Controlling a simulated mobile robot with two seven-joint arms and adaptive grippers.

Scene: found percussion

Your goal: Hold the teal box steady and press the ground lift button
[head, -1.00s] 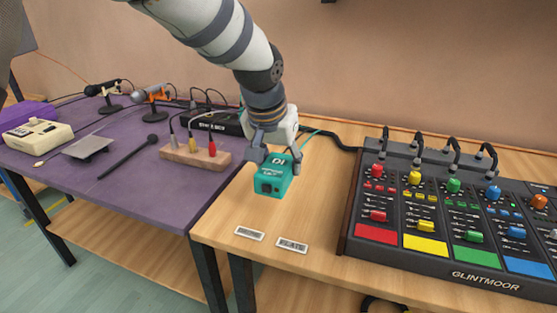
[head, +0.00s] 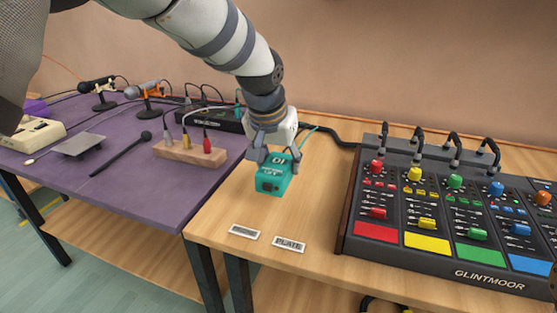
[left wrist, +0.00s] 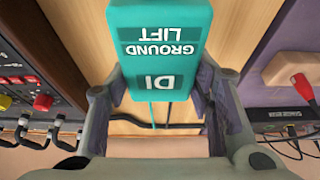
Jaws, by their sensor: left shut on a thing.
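The teal box (head: 272,183), marked DI, sits on the wooden table left of the mixer. In the left wrist view the teal box (left wrist: 160,45) shows its top with the words GROUND LIFT and DI. My left gripper (head: 274,158) is shut on the box, one finger on each side; its fingers also show in the left wrist view (left wrist: 161,95). A teal cable leaves the box's back. I cannot make out the ground lift button itself. My right gripper is not in view.
The mixer (head: 455,215) with coloured faders stands to the right. Two label plates (head: 289,245) lie near the table's front edge. On the purple table are a wooden block with plugs (head: 190,153), a black beater (head: 122,155) and microphones. Bare wood lies in front of the box.

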